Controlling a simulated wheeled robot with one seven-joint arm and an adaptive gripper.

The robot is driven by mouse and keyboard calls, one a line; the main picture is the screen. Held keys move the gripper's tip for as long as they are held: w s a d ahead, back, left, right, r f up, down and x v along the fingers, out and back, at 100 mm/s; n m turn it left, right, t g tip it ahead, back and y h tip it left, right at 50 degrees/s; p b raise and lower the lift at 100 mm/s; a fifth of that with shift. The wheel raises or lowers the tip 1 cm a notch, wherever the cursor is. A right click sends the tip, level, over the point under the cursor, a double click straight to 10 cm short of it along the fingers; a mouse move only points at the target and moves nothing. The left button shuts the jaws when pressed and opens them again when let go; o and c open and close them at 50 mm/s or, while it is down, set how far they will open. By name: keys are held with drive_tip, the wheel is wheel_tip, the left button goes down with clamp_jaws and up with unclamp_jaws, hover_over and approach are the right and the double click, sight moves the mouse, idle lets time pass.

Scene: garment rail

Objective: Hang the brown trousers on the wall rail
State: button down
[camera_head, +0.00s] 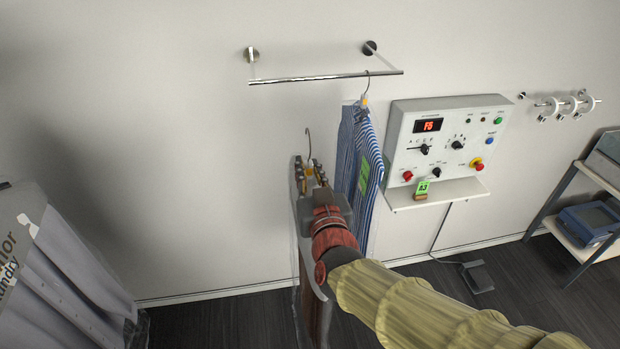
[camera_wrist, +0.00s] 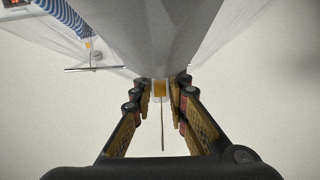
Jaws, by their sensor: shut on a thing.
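The wall rail (camera_head: 325,77) is a chrome bar on two wall brackets, and part of it shows at the upper left of the wrist view (camera_wrist: 84,69). The brown trousers (camera_head: 316,318) hang in a clear cover, mostly hidden behind my arm. Their hanger's hook (camera_head: 308,143) points up, free of the rail and appearing below it. My gripper (camera_head: 312,172) is shut on the hanger at its orange neck (camera_wrist: 160,89). The hook (camera_wrist: 162,130) sticks out between the fingers in the wrist view. The pale cover fills the top middle of that view.
A blue striped garment (camera_head: 360,155) hangs near the rail's right end, close right of my gripper. A control box (camera_head: 445,140) with a shelf (camera_head: 440,193) is further right. Most of the rail left of the striped garment is bare. A grey covered laundry item (camera_head: 50,265) stands at left.

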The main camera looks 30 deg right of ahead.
drive_tip(key=shift+r+b+x, duration=0.2)
drive_tip(key=shift+b+x, duration=0.1)
drive_tip(key=shift+x, duration=2.4)
drive_tip(key=shift+r+b+x, duration=0.2)
drive_tip(key=shift+b+x, duration=0.1)
drive_tip(key=shift+x, duration=2.45)
drive_tip(key=p+x, duration=0.4)
drive_tip(key=x, duration=1)
drive_tip(key=shift+w+r, duration=0.2)
drive_tip(key=shift+r, duration=0.1)
drive_tip(key=shift+d, duration=0.1)
drive_tip(key=shift+w, duration=0.15)
drive_tip(key=shift+w+d+r+b, duration=0.15)
drive_tip(key=shift+w+d+b, duration=0.1)
drive_tip(key=shift+w, duration=0.35)
drive_tip(key=shift+w+d+r+b, duration=0.1)
drive_tip(key=shift+w+r+b, duration=0.1)
drive_tip(key=shift+w, duration=0.35)
drive_tip(key=shift+w+d+r+b, duration=0.15)
drive_tip(key=shift+w+d+b, duration=0.1)
drive_tip(key=shift+w, duration=0.35)
drive_tip(key=shift+w, duration=0.2)
drive_tip(key=shift+b+x, duration=0.7)
drive_tip(key=shift+x, duration=1.45)
drive_tip(key=shift+w+r, duration=0.1)
drive_tip(key=shift+w, duration=0.05)
